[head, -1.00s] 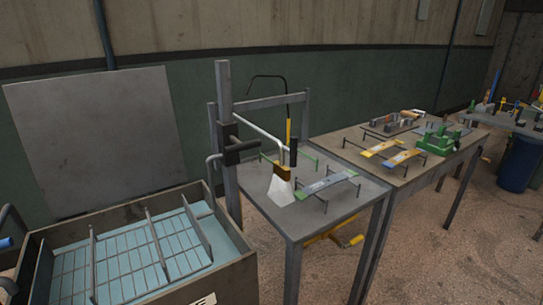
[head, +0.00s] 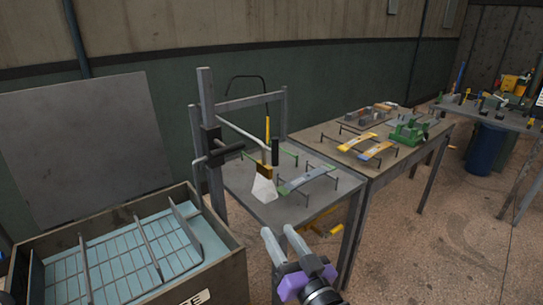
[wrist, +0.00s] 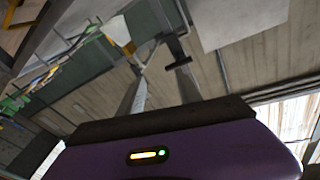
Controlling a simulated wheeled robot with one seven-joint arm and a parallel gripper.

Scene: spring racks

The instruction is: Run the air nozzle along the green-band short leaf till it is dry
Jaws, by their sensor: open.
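The short leaf with green ends (head: 308,179) lies grey-blue across a small wire stand on the near table. A white flared head with a yellow-brown collar (head: 264,186) and black grip hangs from a pale bent pipe just left of the leaf; it looks like the air nozzle, but I cannot be sure. My gripper (head: 278,231), with grey fingers and a purple body, is in front of the table, apart from the nozzle and leaf. It is open and empty. Its fingers (wrist: 160,90) also show in the wrist view. I cannot tell whether the leaf is wet.
A metal post with a clamp (head: 207,130) stands at the table's left edge. An open bin (head: 222,258) with blue-lined compartments is at left. The farther table (head: 345,165) carries yellow and blue-orange leaves and a green fixture (head: 408,131).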

